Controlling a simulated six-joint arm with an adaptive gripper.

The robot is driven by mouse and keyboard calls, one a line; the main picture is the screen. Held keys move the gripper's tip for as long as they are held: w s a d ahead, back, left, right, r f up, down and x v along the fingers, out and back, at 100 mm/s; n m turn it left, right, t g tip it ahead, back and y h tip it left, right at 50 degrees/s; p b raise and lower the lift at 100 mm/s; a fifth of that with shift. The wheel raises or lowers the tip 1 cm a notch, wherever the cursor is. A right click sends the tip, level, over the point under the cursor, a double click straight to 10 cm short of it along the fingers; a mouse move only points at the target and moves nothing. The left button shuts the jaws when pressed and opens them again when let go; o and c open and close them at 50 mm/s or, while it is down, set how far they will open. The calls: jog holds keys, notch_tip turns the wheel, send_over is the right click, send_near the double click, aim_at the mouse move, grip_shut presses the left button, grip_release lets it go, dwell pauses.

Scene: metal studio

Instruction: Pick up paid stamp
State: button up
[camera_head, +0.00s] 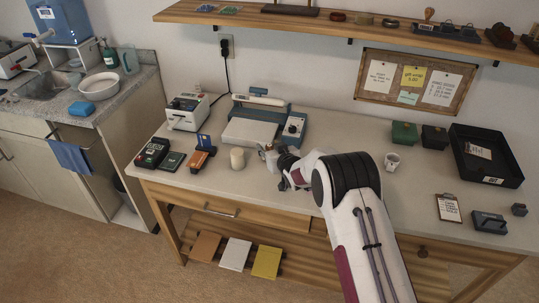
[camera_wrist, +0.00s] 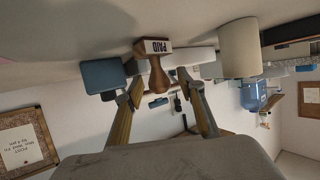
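The paid stamp (camera_wrist: 156,47) shows in the wrist view as a brown wooden stamp with a white PAID label and a rounded handle. The wrist picture is upside down, with the counter along the top. My gripper (camera_wrist: 160,88) is open, with a finger on each side of the stamp's handle and gaps showing between. The handle points towards my gripper, near the fingertips. In the head view my gripper (camera_head: 269,153) is low over the counter, right of a cream cylinder (camera_head: 237,158). The stamp cannot be made out clearly there.
A card reader (camera_head: 152,153) and a card stand (camera_head: 201,155) are to the left. Counter between gripper and mug is partly hidden.

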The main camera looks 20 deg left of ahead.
aim_at(269, 145)
jog(key=c, duration=1.1)
jog(key=shift+r, duration=0.1)
jog(key=shift+r, duration=4.95)
